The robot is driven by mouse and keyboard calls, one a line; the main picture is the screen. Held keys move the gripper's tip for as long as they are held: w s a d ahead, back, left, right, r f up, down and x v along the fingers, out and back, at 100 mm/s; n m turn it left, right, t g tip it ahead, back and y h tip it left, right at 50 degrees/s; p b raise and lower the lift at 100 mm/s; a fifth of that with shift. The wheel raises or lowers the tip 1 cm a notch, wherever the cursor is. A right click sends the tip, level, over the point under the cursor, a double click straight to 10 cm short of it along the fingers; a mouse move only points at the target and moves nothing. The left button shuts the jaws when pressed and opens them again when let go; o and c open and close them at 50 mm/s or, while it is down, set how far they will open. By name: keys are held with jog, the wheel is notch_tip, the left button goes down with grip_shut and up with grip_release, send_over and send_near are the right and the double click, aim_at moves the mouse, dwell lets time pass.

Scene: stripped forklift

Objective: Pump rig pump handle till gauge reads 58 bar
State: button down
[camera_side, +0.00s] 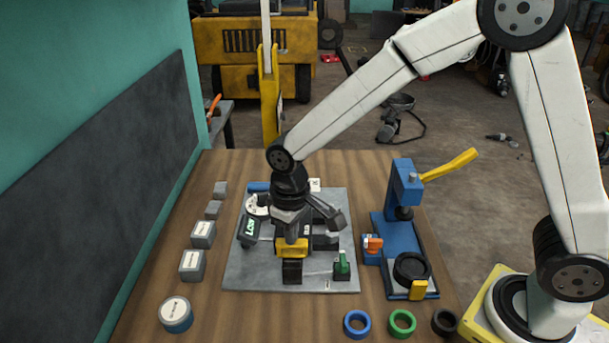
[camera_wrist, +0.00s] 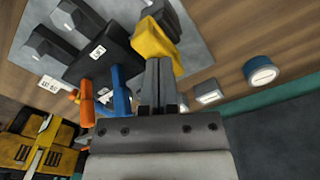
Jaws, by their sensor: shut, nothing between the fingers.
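The blue rig pump (camera_side: 403,215) stands at the right of the bench. Its yellow pump handle (camera_side: 450,165) slants up to the right, with nothing touching it. A round black part (camera_side: 411,268) sits at the pump's front; no reading shows on it. A white dial (camera_side: 257,204) shows partly behind my arm on the grey plate; its reading is too small to tell. My gripper (camera_wrist: 159,64) is shut and empty, pointing down over the black block on the plate, well left of the handle. Its fingertips appear close to a yellow block (camera_wrist: 155,45); I cannot tell whether they touch.
The grey plate (camera_side: 245,275) carries a green lever (camera_side: 342,263). An orange knob (camera_side: 372,243) is beside the pump. Blue (camera_side: 357,323), green (camera_side: 402,323) and black (camera_side: 445,322) rings lie in front. Several grey boxes (camera_side: 192,265) and a round tin (camera_side: 176,314) line the left.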

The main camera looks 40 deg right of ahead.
jog(key=shift+f, duration=0.7)
jog(key=shift+r, duration=2.85)
jog(key=shift+f, duration=0.2)
